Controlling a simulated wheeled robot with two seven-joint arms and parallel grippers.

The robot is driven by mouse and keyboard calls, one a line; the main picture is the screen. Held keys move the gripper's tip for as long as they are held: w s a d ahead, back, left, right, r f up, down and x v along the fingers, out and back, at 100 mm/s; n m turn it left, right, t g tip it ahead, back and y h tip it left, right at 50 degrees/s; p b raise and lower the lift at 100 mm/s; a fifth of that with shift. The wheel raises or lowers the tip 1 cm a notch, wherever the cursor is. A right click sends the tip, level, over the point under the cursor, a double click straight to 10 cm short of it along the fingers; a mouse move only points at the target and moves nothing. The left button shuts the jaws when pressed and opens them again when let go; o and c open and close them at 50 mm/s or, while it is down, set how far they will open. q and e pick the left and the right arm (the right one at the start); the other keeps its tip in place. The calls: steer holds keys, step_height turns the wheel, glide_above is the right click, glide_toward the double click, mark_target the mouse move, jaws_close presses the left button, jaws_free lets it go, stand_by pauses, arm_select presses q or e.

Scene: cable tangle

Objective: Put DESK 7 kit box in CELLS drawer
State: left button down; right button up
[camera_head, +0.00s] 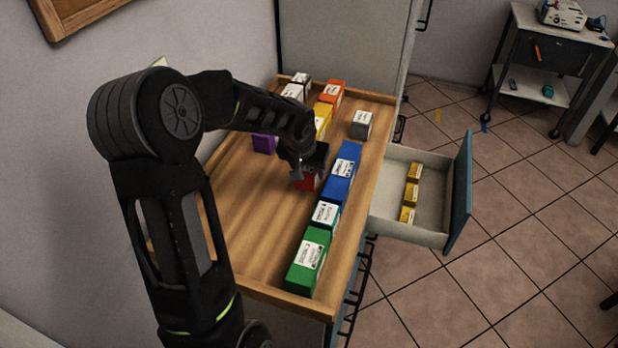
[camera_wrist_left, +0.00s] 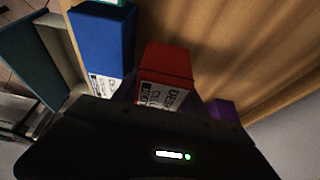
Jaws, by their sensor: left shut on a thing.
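My left gripper (camera_head: 310,166) reaches down over the wooden tray top and is shut on a red box (camera_head: 306,183). In the left wrist view the red box (camera_wrist_left: 166,64) has a white label that seems to start with "DES"; the rest is partly hidden by the gripper. I cannot tell whether the box touches the tray surface. The open drawer (camera_head: 396,218) sticks out on the right of the cabinet, below tray level, with several small yellow boxes (camera_head: 411,192) inside. No drawer name is readable. My right gripper is not in view.
Blue (camera_head: 342,178), teal (camera_head: 325,215) and green (camera_head: 308,260) boxes line the right side of the wooden tray (camera_head: 245,225). A grey box (camera_head: 361,124), yellow box (camera_head: 323,119) and purple box (camera_head: 264,143) stand farther back. The drawer's left part is clear.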

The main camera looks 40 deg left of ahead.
mark_target(306, 168)
arm_select(q)
steer(key=shift+f, duration=1.85)
steer(key=shift+f, duration=0.25)
steer(key=c, duration=0.9)
jaws_free()
steer(key=shift+r, duration=0.1)
steer(key=shift+r, duration=0.1)
steer(key=shift+r, duration=0.2)
steer(key=v, duration=1.1)
steer(key=shift+s+d+r, duration=0.1)
steer(key=shift+s+r, duration=0.05)
steer(key=shift+r, duration=0.25)
